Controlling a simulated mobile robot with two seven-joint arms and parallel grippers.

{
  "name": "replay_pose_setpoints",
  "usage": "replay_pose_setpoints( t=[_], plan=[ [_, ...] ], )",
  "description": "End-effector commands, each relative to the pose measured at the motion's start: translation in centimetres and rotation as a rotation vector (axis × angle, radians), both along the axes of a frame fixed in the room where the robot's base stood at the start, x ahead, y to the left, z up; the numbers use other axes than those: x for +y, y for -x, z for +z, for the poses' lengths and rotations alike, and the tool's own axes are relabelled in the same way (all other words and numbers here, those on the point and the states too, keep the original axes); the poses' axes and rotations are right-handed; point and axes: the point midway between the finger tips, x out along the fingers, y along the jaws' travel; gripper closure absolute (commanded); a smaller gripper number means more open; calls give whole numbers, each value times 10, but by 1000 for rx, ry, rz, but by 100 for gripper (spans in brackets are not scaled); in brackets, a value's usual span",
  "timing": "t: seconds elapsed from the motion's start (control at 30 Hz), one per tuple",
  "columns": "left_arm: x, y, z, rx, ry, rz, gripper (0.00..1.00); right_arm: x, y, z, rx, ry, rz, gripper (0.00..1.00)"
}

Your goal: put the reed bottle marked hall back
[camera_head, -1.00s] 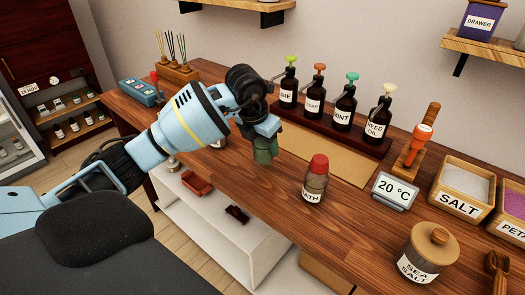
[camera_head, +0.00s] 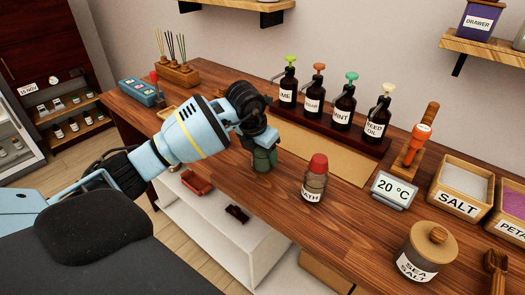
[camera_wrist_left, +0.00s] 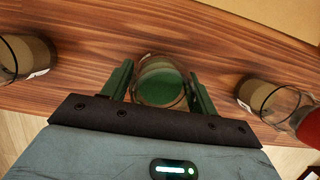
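My left gripper (camera_head: 264,150) points down at a small glass bottle on the wooden counter, its label hidden. In the left wrist view the dark green fingers (camera_wrist_left: 160,88) are apart on either side of this green bottle (camera_wrist_left: 160,82); slim gaps seem to show and no firm grip is visible. A red-capped bottle (camera_head: 313,182), its label ending in "ATH", stands to the right; it also shows in the left wrist view (camera_wrist_left: 262,95). Another glass bottle (camera_wrist_left: 22,58) stands at the left there. The word "hall" is not readable anywhere. My right gripper is out of view.
A wooden holder with reeds (camera_head: 178,76) stands at the back left, by a blue box (camera_head: 140,92). Dark pump bottles (camera_head: 344,108) line a rack behind. A display reading 20 °C (camera_head: 394,190) and a sea salt jar (camera_head: 428,255) stand right.

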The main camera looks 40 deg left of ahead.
Motion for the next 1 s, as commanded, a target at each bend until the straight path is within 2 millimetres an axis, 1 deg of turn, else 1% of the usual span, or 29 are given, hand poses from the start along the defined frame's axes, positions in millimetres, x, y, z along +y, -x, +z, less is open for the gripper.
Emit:
replay_pose_setpoints(
  t=[0.03, 0.1, 0.37, 0.5, 0.57, 0.67, 0.9, 1.0],
  plan=[
    [0, 0, 0, 0, 0, 0, 34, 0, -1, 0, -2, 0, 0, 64],
    [0, 0, 0, 1, 0, 0, 25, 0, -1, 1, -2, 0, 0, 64],
    [0, 0, 1, 0, 0, 0, 25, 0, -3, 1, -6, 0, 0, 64],
    [0, 1, 8, -1, 0, 0, 25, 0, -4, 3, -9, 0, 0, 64],
    [1, 3, 16, -3, 0, 1, 25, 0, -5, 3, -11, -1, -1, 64],
    [1, 8, 32, -4, -1, -1, 25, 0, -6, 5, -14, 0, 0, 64],
    [2, 22, 79, -4, -1, -1, 25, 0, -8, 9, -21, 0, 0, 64],
    [3, 27, 95, -3, -1, 0, 25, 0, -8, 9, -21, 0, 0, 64]
  ],
)
